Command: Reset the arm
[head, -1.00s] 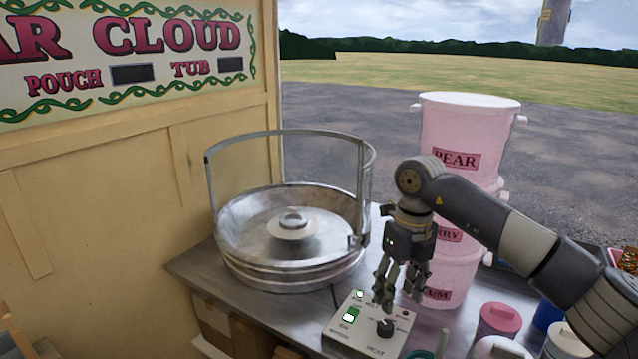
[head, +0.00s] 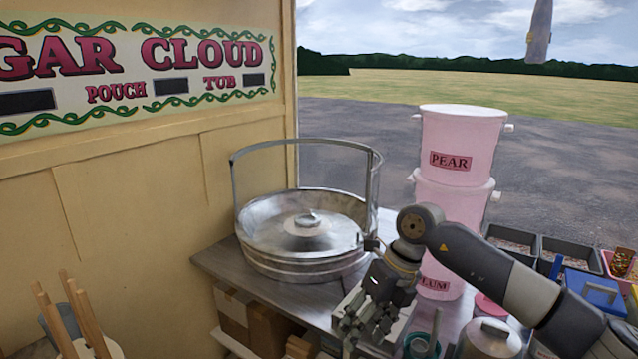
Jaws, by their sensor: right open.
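My right arm reaches in from the lower right of the head view. Its gripper (head: 366,335) is open with nothing between the fingers, and its fingers point down and to the left. It is in front of the silver candyfloss machine (head: 300,262), low over the counter's front part. The control box (head: 349,301) is mostly hidden behind the gripper. My left gripper is out of view.
Stacked pink tubs (head: 462,145), the top one labelled PEAR, stand behind my arm. A lidded metal pot (head: 491,340) and a green-rimmed container (head: 421,346) are close beside the gripper. Wooden sticks (head: 84,318) stand at lower left. Dark bins (head: 568,252) are at right.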

